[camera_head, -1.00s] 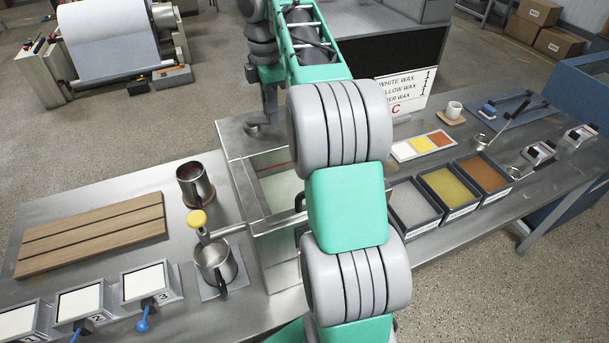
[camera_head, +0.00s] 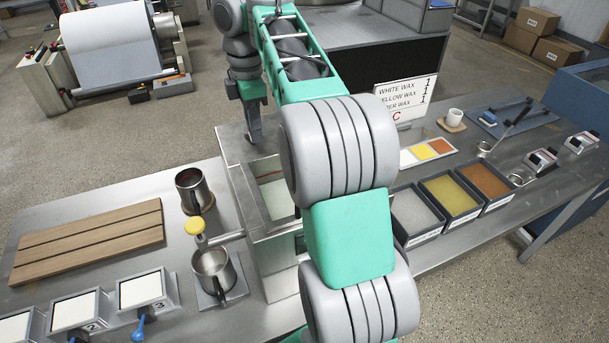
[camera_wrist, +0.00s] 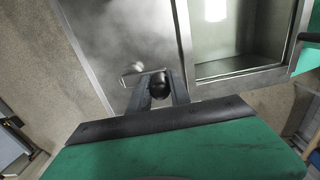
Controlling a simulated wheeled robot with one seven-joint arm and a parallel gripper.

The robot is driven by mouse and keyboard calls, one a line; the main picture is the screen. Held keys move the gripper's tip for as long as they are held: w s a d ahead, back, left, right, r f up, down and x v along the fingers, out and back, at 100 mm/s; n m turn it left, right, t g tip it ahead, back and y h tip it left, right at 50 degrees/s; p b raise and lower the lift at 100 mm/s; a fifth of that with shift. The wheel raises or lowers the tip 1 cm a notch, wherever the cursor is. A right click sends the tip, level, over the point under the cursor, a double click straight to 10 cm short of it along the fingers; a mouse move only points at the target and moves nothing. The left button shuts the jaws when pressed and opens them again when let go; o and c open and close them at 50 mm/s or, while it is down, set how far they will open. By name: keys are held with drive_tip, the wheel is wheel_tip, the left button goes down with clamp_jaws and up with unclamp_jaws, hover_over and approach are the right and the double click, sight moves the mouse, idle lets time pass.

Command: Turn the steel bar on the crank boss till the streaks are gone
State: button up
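The fingers partly hide the bar. The tank's open well (camera_wrist: 235,40) holds pale greenish liquid. A thin reddish line shows in the well in the head view (camera_head: 273,178). Streaks cannot be made out clearly.
A yellow-topped handle (camera_head: 195,226) and two steel pots (camera_head: 213,271) (camera_head: 192,190) stand left of the tank. Wax trays (camera_head: 450,193) stand to its right. A wooden board (camera_head: 90,240) lies on the left table. My arm hides part of the tank.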

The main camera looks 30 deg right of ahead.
drive_tip(key=o, duration=0.4)
wheel_tip(320, 180, up, 8)
drive_tip(key=p, duration=0.7)
